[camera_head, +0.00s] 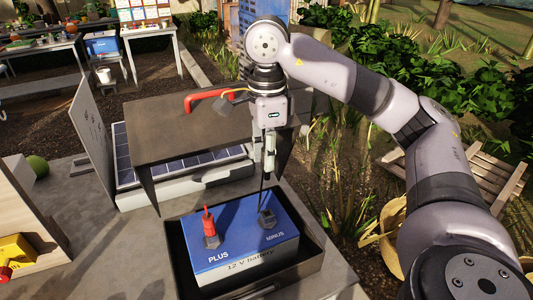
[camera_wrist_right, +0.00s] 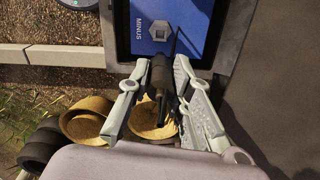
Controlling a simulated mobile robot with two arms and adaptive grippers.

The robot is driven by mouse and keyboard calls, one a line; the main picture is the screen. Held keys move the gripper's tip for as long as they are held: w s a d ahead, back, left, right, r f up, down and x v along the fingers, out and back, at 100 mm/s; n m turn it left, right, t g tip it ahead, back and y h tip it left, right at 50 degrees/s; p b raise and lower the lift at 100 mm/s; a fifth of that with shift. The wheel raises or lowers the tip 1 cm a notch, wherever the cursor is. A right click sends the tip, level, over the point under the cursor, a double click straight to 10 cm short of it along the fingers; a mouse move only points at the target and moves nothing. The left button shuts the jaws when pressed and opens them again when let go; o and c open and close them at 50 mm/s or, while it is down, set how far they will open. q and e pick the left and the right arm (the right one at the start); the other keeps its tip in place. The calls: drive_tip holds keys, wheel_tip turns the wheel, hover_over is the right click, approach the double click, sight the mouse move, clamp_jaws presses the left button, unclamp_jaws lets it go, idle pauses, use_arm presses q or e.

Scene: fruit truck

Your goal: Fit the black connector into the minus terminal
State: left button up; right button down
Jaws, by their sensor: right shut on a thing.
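The blue-topped 12 V battery (camera_head: 238,232) sits in a dark open tray; its top also shows in the right wrist view (camera_wrist_right: 190,18). The grey minus terminal (camera_head: 267,218) is on its right side and shows bare in the wrist view (camera_wrist_right: 161,30). A red connector (camera_head: 208,222) stands on the plus terminal. My right gripper (camera_head: 269,165) is above the minus terminal, pointing down. In the wrist view its fingers (camera_wrist_right: 160,95) are shut on the black connector (camera_wrist_right: 159,76), which appears apart from the terminal. My left gripper is not in view.
The dark tray's rim (camera_head: 319,262) surrounds the battery. A dark metal box top (camera_head: 190,130) with a red handle (camera_head: 205,97) stands behind it. A solar panel (camera_head: 180,168) lies at the left. Straw hats (camera_wrist_right: 92,118) lie below, off the tray's side.

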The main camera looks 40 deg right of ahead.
sight(267, 179)
drive_tip(key=shift+f+b, duration=3.35)
drive_tip(key=shift+f, duration=0.85)
drive_tip(key=shift+f, duration=0.25)
drive_tip(key=shift+f+b, duration=0.7)
drive_tip(key=shift+b, duration=0.05)
drive_tip(key=shift+s+f+b, duration=0.1)
drive_tip(key=shift+f+b, duration=1.3)
drive_tip(key=shift+f, duration=0.35)
idle(0.6)
drive_tip(key=c, duration=1.4)
unclamp_jaws()
